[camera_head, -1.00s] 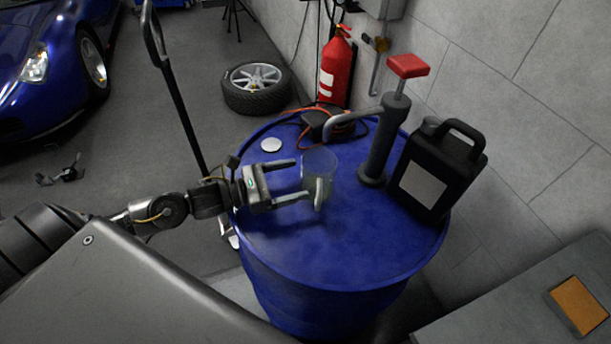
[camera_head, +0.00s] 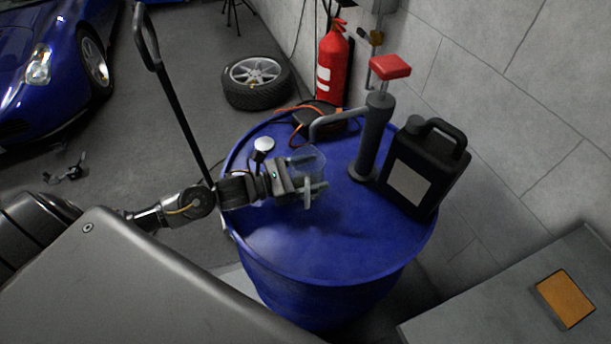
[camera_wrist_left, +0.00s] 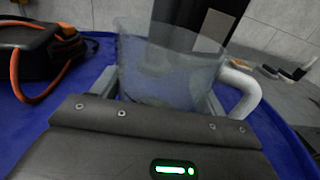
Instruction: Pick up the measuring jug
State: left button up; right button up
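The measuring jug (camera_head: 309,171) is a clear, see-through vessel with a pale handle. It stands on the blue drum (camera_head: 330,255). In the left wrist view the jug (camera_wrist_left: 168,72) is straight ahead, its handle to the right. My left gripper (camera_head: 317,173) reaches it from the left, with one finger on each side of the jug's body. The fingers look spread about as wide as before, and I see no clear grip; contact is hard to tell through the clear wall. The jug's lower part is hidden by the gripper body in the wrist view. My right gripper is not in view.
A hand pump (camera_head: 372,140) with a red top and a black canister (camera_head: 425,170) stand right of the jug. A black device with an orange cable (camera_head: 318,115) lies behind. A round silver cap (camera_head: 264,144) is near my wrist. The drum's front is clear.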

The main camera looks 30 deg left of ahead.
pick_arm(q)
jog(key=shift+s+a, duration=0.1)
jog(key=shift+a, duration=0.05)
jog(key=c, duration=0.6)
jog(key=shift+a+r, duration=0.1)
